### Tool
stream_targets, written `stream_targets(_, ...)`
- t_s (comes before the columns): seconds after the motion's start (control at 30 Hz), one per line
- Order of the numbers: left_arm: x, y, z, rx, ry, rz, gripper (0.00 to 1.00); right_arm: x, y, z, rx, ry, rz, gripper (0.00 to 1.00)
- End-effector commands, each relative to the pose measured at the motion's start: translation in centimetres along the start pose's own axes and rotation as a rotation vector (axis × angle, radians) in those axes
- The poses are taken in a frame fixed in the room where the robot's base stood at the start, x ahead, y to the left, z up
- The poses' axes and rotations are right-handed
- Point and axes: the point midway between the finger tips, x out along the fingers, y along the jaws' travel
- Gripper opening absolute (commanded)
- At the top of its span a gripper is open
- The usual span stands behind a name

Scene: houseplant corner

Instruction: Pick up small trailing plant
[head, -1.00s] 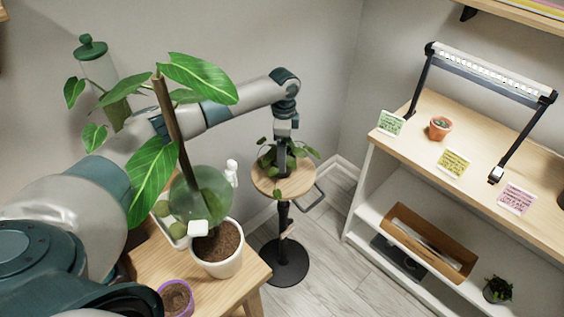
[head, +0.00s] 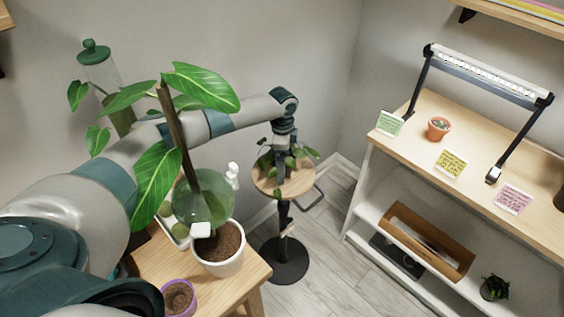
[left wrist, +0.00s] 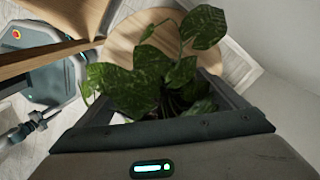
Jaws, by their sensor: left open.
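The small trailing plant (head: 268,160) has green leaves and stands on a round wooden stand top (head: 298,188). Its leaves hang over the top's edge; its pot is hidden. My left gripper (head: 284,166) points down from above, among the leaves. In the left wrist view the gripper (left wrist: 155,92) is open, with its two fingers apart on either side of the mottled leaves (left wrist: 135,92). The stand top (left wrist: 122,40) lies behind them. I cannot tell whether the fingers touch the plant. My right gripper is not in view.
A tall plant in a white pot (head: 222,262), with a glass globe (head: 205,200), and a purple pot (head: 178,298) stand on a wooden table near my left arm. A black looped handle (head: 310,200) shows beside the stand. A shelf (head: 480,165) with a terracotta pot (head: 438,128) is at right.

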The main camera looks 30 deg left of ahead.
Motion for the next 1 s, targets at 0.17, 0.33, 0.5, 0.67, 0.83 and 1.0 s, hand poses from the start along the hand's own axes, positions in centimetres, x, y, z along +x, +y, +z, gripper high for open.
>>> stream_targets(0.17,0.7,0.0,0.1,0.0,-0.001,-0.001,0.91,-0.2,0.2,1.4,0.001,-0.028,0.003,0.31)
stream_targets(0.33,0.7,0.0,0.1,0.0,-0.001,-0.001,0.91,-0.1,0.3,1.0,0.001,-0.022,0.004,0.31)
stream_targets(0.5,0.7,0.0,0.1,0.0,-0.001,-0.001,0.91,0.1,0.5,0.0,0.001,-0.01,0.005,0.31)
stream_targets(0.67,0.7,0.0,0.1,0.0,-0.001,-0.001,0.72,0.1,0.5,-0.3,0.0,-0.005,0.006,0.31)
stream_targets(0.83,0.7,-0.1,0.1,0.0,0.0,-0.001,0.44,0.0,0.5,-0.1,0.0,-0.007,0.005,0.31)
stream_targets(1.0,0.6,-0.1,0.1,0.0,0.0,-0.001,0.43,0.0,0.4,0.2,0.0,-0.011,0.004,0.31)
